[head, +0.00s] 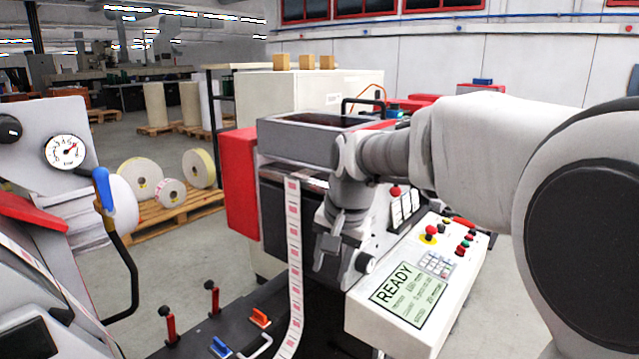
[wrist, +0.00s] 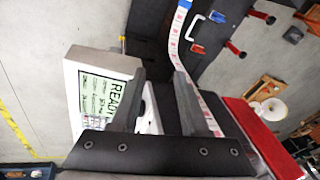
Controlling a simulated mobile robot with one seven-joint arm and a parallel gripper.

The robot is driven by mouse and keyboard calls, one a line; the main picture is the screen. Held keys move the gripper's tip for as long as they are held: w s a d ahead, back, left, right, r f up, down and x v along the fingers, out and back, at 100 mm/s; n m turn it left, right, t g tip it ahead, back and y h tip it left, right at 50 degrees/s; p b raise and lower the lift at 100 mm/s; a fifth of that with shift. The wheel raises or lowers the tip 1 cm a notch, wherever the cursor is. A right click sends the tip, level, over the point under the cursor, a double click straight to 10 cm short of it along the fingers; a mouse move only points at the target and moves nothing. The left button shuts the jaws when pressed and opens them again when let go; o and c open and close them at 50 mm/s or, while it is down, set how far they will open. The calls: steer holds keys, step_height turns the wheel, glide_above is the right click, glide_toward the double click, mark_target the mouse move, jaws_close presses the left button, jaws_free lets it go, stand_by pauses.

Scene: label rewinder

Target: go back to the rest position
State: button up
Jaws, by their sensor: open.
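My gripper (head: 328,262) hangs in front of the label rewinder (head: 318,136), between the label web and the control panel. In the wrist view my gripper (wrist: 165,95) has its two fingers apart, with nothing held between them. The label web (head: 294,260), white with red prints, runs down left of my gripper; it also shows in the wrist view (wrist: 178,50). The control panel (head: 455,275) stands right of the gripper, its screen reading READY. Whether a finger touches the machine cannot be told.
A blue-handled lever (head: 103,190) and a gauge (head: 65,151) are at the left. Red-handled levers (head: 212,298) and an orange clamp (head: 260,317) stand on the dark bed below. Paper rolls on a pallet (head: 180,212) lie behind. Open floor shows right of the panel.

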steer(key=s+d+r+n+t+p, duration=0.1)
steer(key=s+d+n, duration=0.1)
steer(key=s+d, duration=0.4)
steer(key=s+d+r+n+t+h+p, duration=0.1)
steer(key=s+d, duration=0.5)
steer(key=s, duration=1.1)
steer(key=shift+s+r+n+h+p, duration=0.15)
steer(key=shift+n+h+p, duration=0.2)
steer(key=shift+n, duration=0.35)
